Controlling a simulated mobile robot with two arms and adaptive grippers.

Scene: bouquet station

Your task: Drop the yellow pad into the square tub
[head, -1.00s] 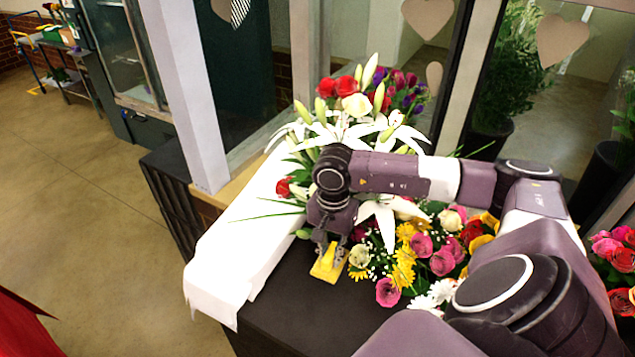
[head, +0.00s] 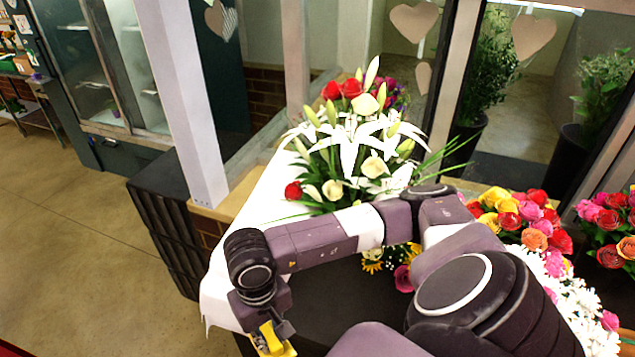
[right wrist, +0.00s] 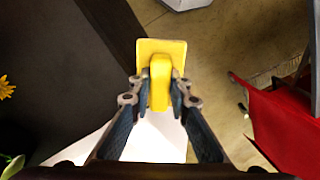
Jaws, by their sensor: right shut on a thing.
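My right gripper (head: 270,330) is at the bottom of the head view, low and left of the flowers. It is shut on the yellow pad (head: 281,350), which is partly cut off by the frame's bottom edge. In the right wrist view the right gripper (right wrist: 160,90) has its two fingers on either side of the pad's raised yellow grip, and the pad's flat plate (right wrist: 174,48) shows beyond the fingertips. I cannot make out the square tub in either view. My left gripper is not in view.
A dark tabletop (right wrist: 70,75) has a white cloth (head: 222,285) along its left edge. Lilies (head: 350,145) and several bouquets (head: 520,215) crowd the back and right. Tan floor (right wrist: 222,60) and a red thing (right wrist: 285,125) lie beyond the table edge.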

